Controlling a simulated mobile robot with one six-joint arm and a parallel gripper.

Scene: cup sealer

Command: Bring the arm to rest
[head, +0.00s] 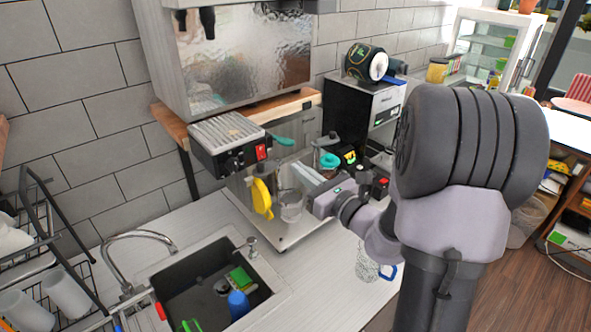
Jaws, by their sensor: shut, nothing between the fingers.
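My arm comes in from the right, and its large dark elbow and grey link fill much of the right half. My gripper (306,177) is at the middle of the picture, in front of the cup sealer area, shut and empty. Its fingertips are small and hard to make out against the machine. A clear cup (290,206) stands just left of and below it; I cannot tell whether they touch. A machine with a yellow handle (262,197) is to the left of the cup.
A sink (215,285) with a blue cup (239,304) is at the lower left, beside a dish rack (62,250). A black machine (350,108) stands behind. Free counter lies between sink and pitcher.

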